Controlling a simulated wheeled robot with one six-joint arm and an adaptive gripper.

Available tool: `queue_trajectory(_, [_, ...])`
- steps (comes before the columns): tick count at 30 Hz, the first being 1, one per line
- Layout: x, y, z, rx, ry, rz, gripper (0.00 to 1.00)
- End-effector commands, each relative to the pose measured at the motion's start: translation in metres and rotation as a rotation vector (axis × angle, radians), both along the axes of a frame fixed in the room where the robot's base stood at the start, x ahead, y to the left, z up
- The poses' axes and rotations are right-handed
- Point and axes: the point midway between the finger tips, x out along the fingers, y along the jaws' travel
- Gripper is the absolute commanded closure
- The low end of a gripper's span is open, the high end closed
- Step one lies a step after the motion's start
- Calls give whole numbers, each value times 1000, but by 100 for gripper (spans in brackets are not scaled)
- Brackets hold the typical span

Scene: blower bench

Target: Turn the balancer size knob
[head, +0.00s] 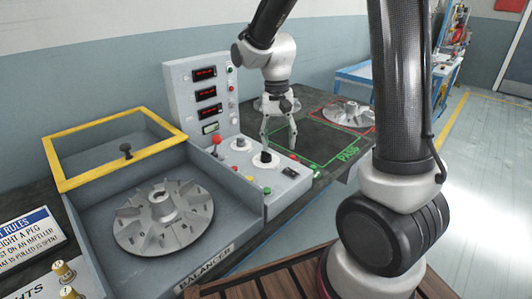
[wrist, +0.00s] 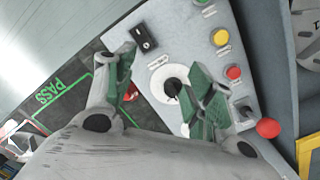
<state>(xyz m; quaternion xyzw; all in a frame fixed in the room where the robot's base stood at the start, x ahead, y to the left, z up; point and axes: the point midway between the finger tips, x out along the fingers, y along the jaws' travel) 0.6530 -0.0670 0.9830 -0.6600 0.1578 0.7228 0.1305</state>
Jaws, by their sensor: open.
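The balancer's control panel (head: 283,184) carries white round dials. One dial with a dark knob (head: 265,158) is near my gripper, and another dial (head: 238,144) is farther back. Contact with the dial cannot be told.
Beside the dial are a black switch (wrist: 143,38), yellow button (wrist: 220,37), red button (wrist: 233,72) and red ball lever (wrist: 268,128). The upright display panel (head: 180,85) stands behind. The impeller (head: 165,216) sits in the balancer left. A green PASS area (head: 349,153) lies right.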

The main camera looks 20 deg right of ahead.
Motion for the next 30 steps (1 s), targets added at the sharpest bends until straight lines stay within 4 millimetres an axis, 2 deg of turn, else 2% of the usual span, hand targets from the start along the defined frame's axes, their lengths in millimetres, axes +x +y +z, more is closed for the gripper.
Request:
queue_trajectory(1, [15, 6, -10, -10, 0, -85, 46])
queue_trajectory(3, [34, 10, -14, -15, -23, -223, 46])
queue_trajectory(6, [53, 14, -5, -10, -73, -393, 46])
queue_trajectory(8, [58, 15, -3, -7, -89, -478, 46])
queue_trajectory(12, [60, 15, -3, -9, -99, -609, 46])
queue_trajectory(16, [60, 15, -11, -12, -96, -643, 46])
queue_trajectory(24, [59, 15, -56, -14, -94, -642, 46])
queue_trajectory(30, [59, 15, -77, -13, -97, -641, 46])
